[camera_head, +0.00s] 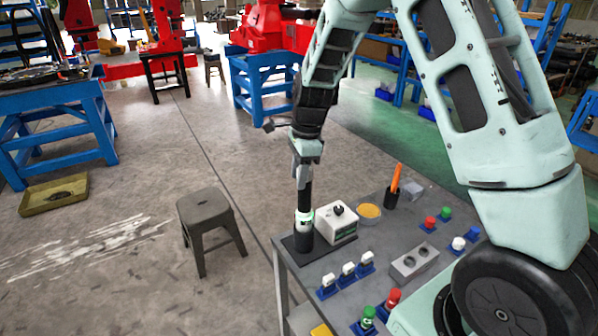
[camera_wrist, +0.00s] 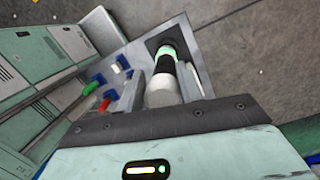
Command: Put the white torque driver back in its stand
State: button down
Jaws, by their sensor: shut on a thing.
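My gripper (camera_head: 303,160) points down over the table's far-left corner and is shut on the torque driver. The driver stands roughly upright, with a dark upper length (camera_head: 304,195) and a white-and-green band lower down. In the wrist view its white end (camera_wrist: 163,92) lies between my fingers, with a black section and green ring beyond. The stand, a dark base plate (camera_head: 290,243) with a black round lower part above it, is directly below the driver. The driver's lower end is at this part; I cannot tell whether it is fully seated.
A white box with a black knob (camera_head: 337,222) stands close right of the stand. Beyond are a yellow dish (camera_head: 369,211) and a black cup (camera_head: 391,199) with an orange stick. Blue holders (camera_head: 327,292) and a two-hole grey block (camera_head: 414,260) occupy the nearer table. A stool (camera_head: 207,215) stands left.

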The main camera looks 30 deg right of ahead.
jog(key=shift+f+b, duration=0.55)
jog(key=shift+f, duration=0.55)
jog(key=c, duration=0.8)
grip_release()
jog(key=shift+c, duration=0.2)
jog(key=r+p, duration=0.4)
jog(key=r, duration=0.1)
jog(key=shift+d+p, duration=0.35)
notch_tip(320, 180, up, 17)
jog(key=d+b, duration=0.2)
jog(key=b, duration=0.1)
jog(key=shift+d, duration=0.4)
